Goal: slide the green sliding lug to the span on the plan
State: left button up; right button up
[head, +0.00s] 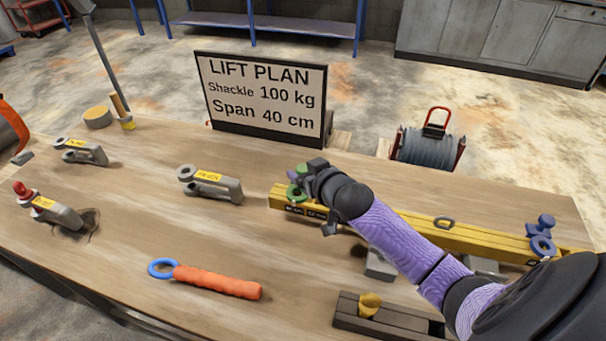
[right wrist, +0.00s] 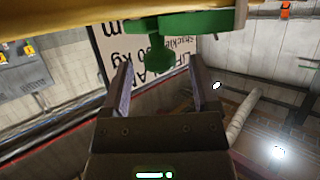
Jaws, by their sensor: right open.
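The green sliding lug (head: 296,192) sits near the left end of the yellow beam (head: 400,219). My right gripper (head: 318,170) is at the lug, partly covering it in the head view. In the right wrist view the gripper (right wrist: 160,95) is open, and the lug's green knob (right wrist: 160,57) stands between or just beyond its fingertips. I cannot tell whether the fingers touch it. The plan sign (head: 263,98) reads "LIFT PLAN, Shackle 100 kg, Span 40 cm". A blue lug (head: 542,236) sits near the beam's right end. My left gripper is not in view.
Grey shackles with yellow labels (head: 210,184) (head: 81,151) lie on the wooden table (head: 130,220). A red-pinned shackle (head: 48,208) is at left. An orange-handled tool with a blue ring (head: 215,281) lies in front. A dark tray (head: 350,312) stands near my right arm.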

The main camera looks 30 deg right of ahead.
jog(key=shift+w+f, duration=0.15)
jog(key=shift+w, duration=0.3)
grip_shut()
dwell(1.1)
